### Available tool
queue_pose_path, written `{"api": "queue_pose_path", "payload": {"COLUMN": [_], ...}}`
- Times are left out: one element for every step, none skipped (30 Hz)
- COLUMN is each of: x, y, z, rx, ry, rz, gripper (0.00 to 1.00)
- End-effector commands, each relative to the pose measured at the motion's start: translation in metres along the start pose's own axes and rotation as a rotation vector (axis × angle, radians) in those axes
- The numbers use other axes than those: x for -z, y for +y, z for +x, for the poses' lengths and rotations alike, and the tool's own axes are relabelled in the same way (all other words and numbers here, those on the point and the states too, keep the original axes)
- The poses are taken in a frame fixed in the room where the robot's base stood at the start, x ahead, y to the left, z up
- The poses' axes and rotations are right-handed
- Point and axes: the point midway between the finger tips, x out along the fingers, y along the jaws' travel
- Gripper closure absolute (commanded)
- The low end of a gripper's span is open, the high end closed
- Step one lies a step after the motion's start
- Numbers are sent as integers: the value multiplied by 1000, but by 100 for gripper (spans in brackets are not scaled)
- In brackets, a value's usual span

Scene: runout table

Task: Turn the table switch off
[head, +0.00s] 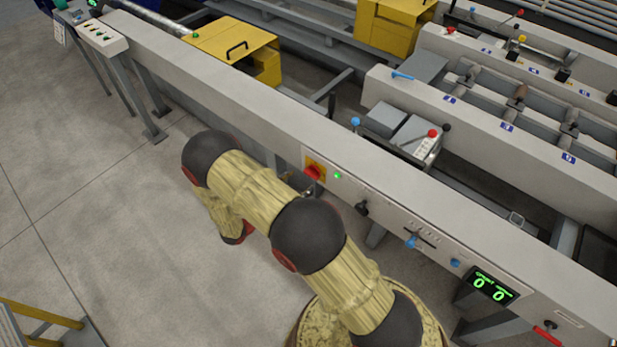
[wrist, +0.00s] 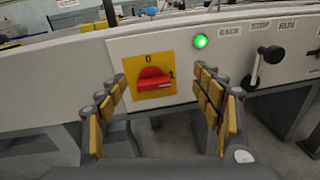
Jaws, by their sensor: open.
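The table switch (wrist: 154,79) is a red rotary knob on a yellow square plate, set in the front face of the pale table rail. The plate is marked 0 above the knob and 1 at its right. The knob lies roughly level, toward the 1 side. It also shows in the head view, as the red knob (head: 313,172). My gripper (wrist: 160,77) is open and empty, its two padded fingers on either side of the plate in the picture. No contact with the knob is visible. In the head view my arm hides most of the gripper.
A digital display (head: 491,288) glows green further along the rail. The floor (head: 90,240) at left is clear.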

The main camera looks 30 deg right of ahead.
Motion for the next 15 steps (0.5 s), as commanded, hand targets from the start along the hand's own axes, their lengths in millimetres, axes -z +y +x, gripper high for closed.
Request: {"api": "queue_pose_path", "payload": {"x": [15, 21, 28, 32, 36, 39, 41, 43, 44, 44, 44, 44, 44, 44, 44], "y": [0, 1, 1, 2, 2, 3, 3, 3, 4, 4, 4, 4, 5, 5, 5], "z": [-2, -3, -4, -5, -6, -6, -6, -5, -2, 0, 4, 9, 13, 18, 24], "rx": [-33, -51, -71, -83, -94, -104, -109, -113, -116, -116, -115, -115, -115, -113, -113], "ry": [-13, -21, -29, -33, -36, -40, -42, -43, -44, -45, -45, -45, -45, -45, -45], "rz": [-29, -42, -57, -66, -72, -79, -82, -85, -87, -87, -87, -87, -87, -87, -87], "gripper": [33, 33, 33, 33, 33, 33, 33, 33, 33, 33, 33, 33, 33, 33, 33]}}
